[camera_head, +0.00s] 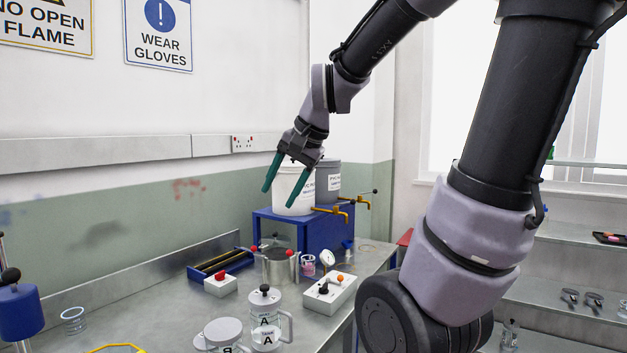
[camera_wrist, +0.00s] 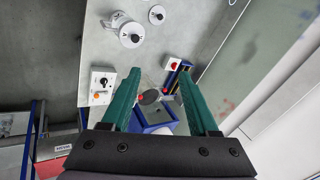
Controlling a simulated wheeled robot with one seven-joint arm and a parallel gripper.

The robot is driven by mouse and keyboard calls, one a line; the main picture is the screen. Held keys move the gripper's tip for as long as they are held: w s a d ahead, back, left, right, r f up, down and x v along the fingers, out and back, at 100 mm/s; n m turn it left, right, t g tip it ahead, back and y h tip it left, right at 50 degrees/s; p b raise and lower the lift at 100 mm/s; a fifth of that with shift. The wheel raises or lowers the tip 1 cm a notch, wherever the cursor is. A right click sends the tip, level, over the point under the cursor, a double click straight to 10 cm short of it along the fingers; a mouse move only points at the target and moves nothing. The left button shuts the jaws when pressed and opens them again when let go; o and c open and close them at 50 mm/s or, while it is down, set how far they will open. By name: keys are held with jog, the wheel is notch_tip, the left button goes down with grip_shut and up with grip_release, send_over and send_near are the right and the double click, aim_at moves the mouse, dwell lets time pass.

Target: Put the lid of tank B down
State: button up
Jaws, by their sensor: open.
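My gripper (camera_head: 285,180) is open, its green fingers apart and pointing down in front of a white tub. In the wrist view the open fingers (camera_wrist: 158,74) hold nothing between them. Tank A (camera_head: 265,333) stands upright on the bench with a black knob on top and a handle on its right. Tank B (camera_head: 224,331) is to its left at the bottom edge, partly cut off. A flat grey round top shows above its label; I cannot tell whether this is its lid. My gripper is above and well beyond both tanks, touching neither.
A metal pot (camera_head: 280,266), a red-button box (camera_head: 220,285), a white switch box (camera_head: 329,294) and a blue rack (camera_head: 222,264) crowd the bench behind the tanks. White and grey tubs stand on a blue stand (camera_head: 317,232). A glass beaker (camera_head: 74,320) is at left.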

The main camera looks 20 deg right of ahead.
jog(key=s+d+r+n+t+h, duration=0.1)
jog(key=s+d+r+n, duration=0.2)
jog(key=s, duration=0.5)
jog(key=shift+s+d+n+t, duration=0.15)
jog(key=shift+d+n+t, duration=0.25)
